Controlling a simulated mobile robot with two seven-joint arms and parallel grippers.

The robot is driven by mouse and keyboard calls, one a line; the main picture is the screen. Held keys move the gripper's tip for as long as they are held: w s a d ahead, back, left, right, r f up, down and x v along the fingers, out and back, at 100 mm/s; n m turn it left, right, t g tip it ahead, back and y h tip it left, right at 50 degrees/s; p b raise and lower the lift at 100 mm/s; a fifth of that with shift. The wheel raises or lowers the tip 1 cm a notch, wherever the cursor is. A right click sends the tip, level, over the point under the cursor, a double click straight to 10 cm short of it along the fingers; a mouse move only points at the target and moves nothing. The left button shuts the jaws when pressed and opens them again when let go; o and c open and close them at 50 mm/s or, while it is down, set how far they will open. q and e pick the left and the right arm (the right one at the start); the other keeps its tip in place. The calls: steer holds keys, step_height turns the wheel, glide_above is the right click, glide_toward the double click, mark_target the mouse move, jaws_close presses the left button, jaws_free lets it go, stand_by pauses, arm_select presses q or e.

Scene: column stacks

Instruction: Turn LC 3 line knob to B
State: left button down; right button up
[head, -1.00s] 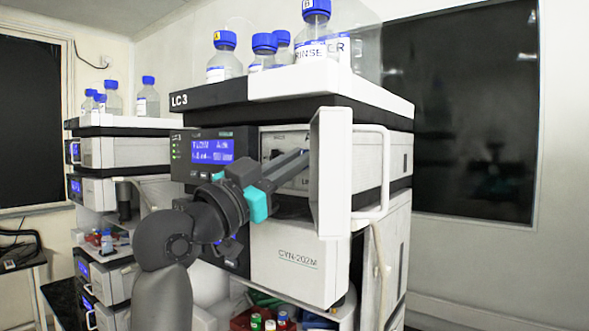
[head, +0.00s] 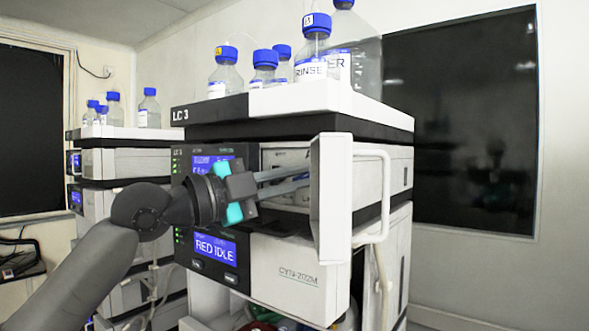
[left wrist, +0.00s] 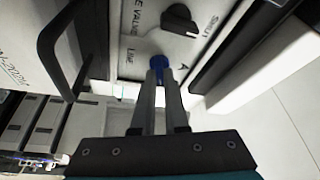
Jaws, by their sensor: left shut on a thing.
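The LC 3 unit (head: 292,285) stands in the middle of the head view, with its panel recess behind an open white door (head: 332,200). My left gripper (head: 306,175) reaches into this recess, and its fingertips are partly hidden by the door. A letter A is printed on the right of this knob. A black knob (left wrist: 180,19) sits farther up the same panel. My right gripper is not in view.
Several blue-capped bottles (head: 311,55) stand on the unit's top. The door's white handle (head: 384,195) sticks out at the right. Another stack (head: 110,160) stands at the left.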

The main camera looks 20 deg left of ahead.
arm_select(q)
steer(key=shift+m+g+y+p, duration=0.3)
steer(key=shift+m+g+p, duration=0.5)
steer(key=shift+m+p, duration=0.95)
steer(key=shift+m+b, duration=0.35)
steer(key=shift+m, duration=0.1)
steer(key=c, duration=0.9)
jaws_free()
steer(key=shift+d, duration=0.1)
steer(key=shift+c, duration=0.2)
steer(key=b+v, duration=0.8)
steer(key=v, duration=0.7)
steer(key=shift+s, duration=0.1)
